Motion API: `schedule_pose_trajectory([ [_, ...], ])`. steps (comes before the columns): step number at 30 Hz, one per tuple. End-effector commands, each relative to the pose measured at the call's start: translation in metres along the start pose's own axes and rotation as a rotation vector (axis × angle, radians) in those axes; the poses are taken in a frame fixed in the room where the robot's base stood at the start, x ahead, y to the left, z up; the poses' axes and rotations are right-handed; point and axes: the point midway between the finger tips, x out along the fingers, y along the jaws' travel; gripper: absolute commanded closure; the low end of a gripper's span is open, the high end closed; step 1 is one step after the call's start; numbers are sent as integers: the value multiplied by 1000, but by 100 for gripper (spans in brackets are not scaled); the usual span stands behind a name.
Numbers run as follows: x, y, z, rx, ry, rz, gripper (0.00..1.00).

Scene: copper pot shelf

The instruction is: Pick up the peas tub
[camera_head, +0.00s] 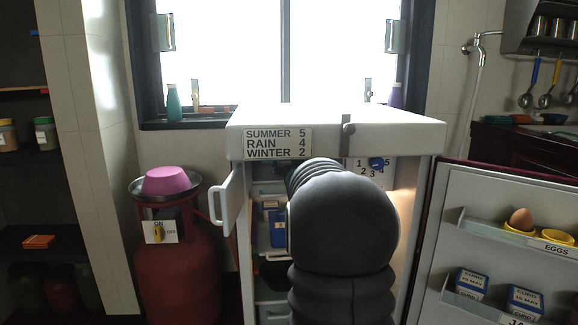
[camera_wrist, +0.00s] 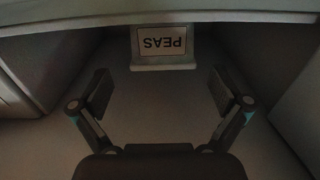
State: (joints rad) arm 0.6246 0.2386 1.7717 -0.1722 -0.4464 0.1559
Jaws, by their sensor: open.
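The peas tub (camera_wrist: 165,62) shows in the wrist view as a pale box with a white label reading PEAS, upside down in the picture. It sits at the top middle, just beyond my gripper's fingertips. My gripper (camera_wrist: 159,90) is open, with one finger on each side and nothing between them. The tub lies between the lines of the two fingers but apart from them. In the head view my dark arm reaches into the open fridge (camera_head: 420,137) and hides both my gripper and the tub.
Grey walls (camera_wrist: 285,75) flank my gripper closely inside the compartment. A small white door (camera_head: 230,200) stands open at left. The fridge door (camera_head: 450,185) stands open at right, holding an egg (camera_head: 522,218) and curd tubs (camera_head: 471,282). A red gas cylinder (camera_head: 178,265) stands left.

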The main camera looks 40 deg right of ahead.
Motion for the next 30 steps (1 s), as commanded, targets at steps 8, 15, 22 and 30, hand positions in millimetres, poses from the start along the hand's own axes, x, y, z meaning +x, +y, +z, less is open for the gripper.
schedule_pose_trajectory([
  [8,36,-4,2,0,-2,-1,0],
  [15,48,-4,2,0,-1,0,0],
  [22,48,-4,2,0,-1,0,15],
  [30,48,-4,0,0,1,-1,69],
])
